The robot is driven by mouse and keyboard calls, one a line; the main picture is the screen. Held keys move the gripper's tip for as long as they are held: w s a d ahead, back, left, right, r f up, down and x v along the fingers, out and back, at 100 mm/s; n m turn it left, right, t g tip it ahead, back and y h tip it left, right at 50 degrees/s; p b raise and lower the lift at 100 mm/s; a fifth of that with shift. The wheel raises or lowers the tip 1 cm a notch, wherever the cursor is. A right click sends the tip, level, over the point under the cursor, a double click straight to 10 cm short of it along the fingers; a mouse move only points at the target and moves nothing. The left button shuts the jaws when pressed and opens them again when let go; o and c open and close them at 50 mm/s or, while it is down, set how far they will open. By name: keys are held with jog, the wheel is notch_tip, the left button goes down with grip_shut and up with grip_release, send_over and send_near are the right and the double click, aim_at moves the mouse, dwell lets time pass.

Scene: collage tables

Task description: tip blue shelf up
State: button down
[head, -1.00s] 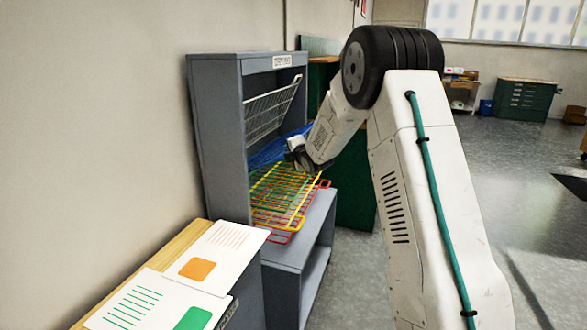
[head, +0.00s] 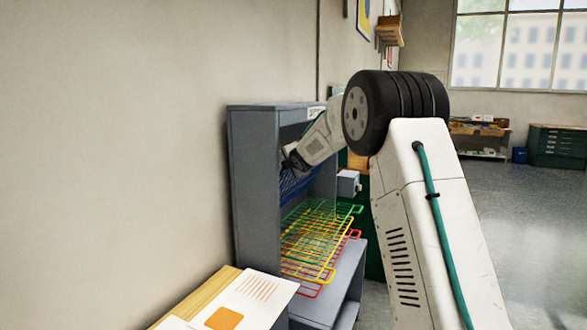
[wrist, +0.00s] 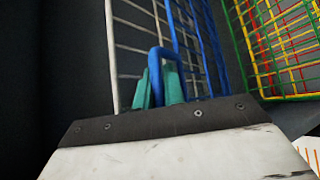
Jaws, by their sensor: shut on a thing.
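The blue shelf (head: 296,187) is a wire rack inside the grey cabinet (head: 254,170), steeply tilted up. My gripper (head: 292,160) is at its raised front edge, high in the cabinet opening. In the wrist view, the teal fingertips (wrist: 160,84) are shut on the blue shelf's looped handle (wrist: 157,62), and the blue wires (wrist: 205,42) run upward to the right of it. A white wire shelf (wrist: 131,38) stands right behind the blue one. My arm hides part of the cabinet's upper opening in the head view.
Green (head: 345,208), yellow (head: 330,265) and red (head: 305,292) wire shelves lie lower down and stick out of the cabinet front. A wooden-topped table with printed sheets (head: 250,296) stands nearer. Open floor (head: 520,230) lies to the right.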

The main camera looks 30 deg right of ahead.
jog(key=shift+f, duration=0.35)
jog(key=c, duration=1.5)
grip_release()
jog(key=shift+d, duration=0.15)
jog(key=shift+f, duration=0.1)
